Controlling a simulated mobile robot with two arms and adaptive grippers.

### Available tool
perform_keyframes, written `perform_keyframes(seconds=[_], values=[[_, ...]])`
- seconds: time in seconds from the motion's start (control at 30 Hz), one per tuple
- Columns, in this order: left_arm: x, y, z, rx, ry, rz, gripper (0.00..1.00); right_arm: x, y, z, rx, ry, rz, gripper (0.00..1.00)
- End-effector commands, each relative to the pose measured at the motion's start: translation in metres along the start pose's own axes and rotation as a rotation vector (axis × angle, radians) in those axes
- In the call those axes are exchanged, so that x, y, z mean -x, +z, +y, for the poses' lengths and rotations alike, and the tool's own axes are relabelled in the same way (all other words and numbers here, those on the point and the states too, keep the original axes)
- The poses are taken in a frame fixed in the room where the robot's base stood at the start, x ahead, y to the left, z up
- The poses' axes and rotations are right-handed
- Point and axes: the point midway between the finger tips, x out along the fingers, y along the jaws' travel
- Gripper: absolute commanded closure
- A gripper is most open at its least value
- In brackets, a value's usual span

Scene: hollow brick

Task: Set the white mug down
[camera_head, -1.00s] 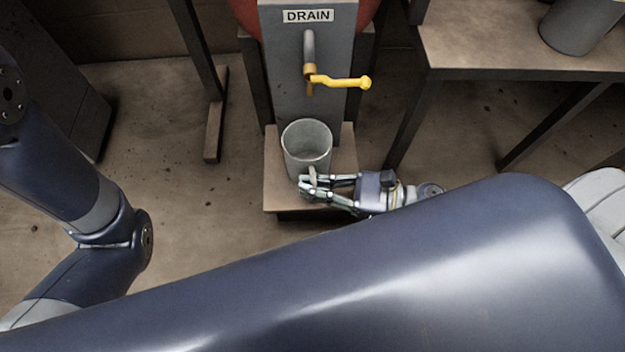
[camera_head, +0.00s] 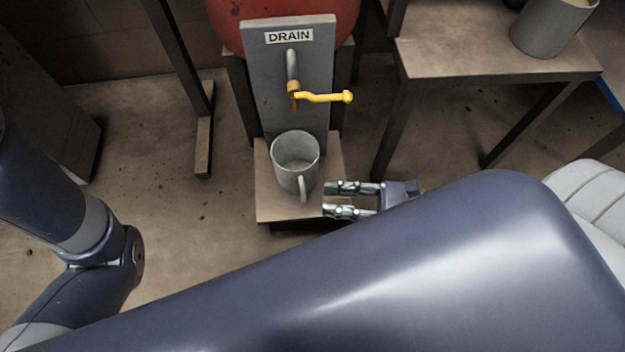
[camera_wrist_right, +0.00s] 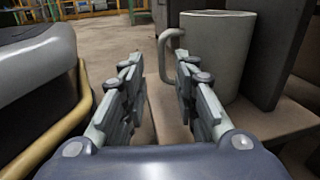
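The white mug (camera_head: 294,164), greyish in this light, stands upright on a small low platform (camera_head: 281,208) below the drain spout. Its handle points toward the front right. My right gripper (camera_head: 326,200) is open and empty, just right of the handle and apart from it. In the right wrist view the mug (camera_wrist_right: 216,55) stands ahead and to the right, with its handle toward the left. The open fingers (camera_wrist_right: 155,85) show with a clear gap and nothing between them. My left gripper is outside the view; only left arm links show.
A grey panel marked DRAIN (camera_head: 290,60) carries a spout and a yellow lever (camera_head: 325,97) above the mug. A red tank (camera_head: 225,25) is behind it. A table (camera_head: 480,60) at the upper right holds a grey container (camera_head: 548,28). Floor left of the platform is clear.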

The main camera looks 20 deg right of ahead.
Motion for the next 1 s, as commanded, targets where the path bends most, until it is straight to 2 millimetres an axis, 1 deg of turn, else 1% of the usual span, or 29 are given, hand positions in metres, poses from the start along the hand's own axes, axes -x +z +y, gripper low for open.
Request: perform_keyframes(seconds=[0.03, 0.1, 0.2, 0.3, 0.47, 1.0], values=[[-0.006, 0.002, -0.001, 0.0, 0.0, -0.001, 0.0, 0.011, 0.003, 0.0, -0.002, -0.001, 0.002, 0.72], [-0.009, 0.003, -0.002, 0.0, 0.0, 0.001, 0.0, 0.023, 0.002, 0.0, -0.002, -0.001, 0.002, 0.72], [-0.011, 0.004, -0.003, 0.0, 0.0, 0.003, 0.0, 0.037, 0.001, 0.0, -0.002, 0.0, 0.002, 0.72], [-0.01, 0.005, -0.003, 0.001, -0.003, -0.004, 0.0, 0.044, 0.001, 0.0, 0.0, 0.0, -0.001, 0.72], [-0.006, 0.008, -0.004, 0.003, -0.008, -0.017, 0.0, 0.048, 0.0, 0.0, 0.0, 0.0, -0.002, 0.72], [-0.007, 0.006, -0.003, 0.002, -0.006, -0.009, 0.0, 0.047, 0.0, 0.0, 0.0, 0.0, -0.002, 0.72]])
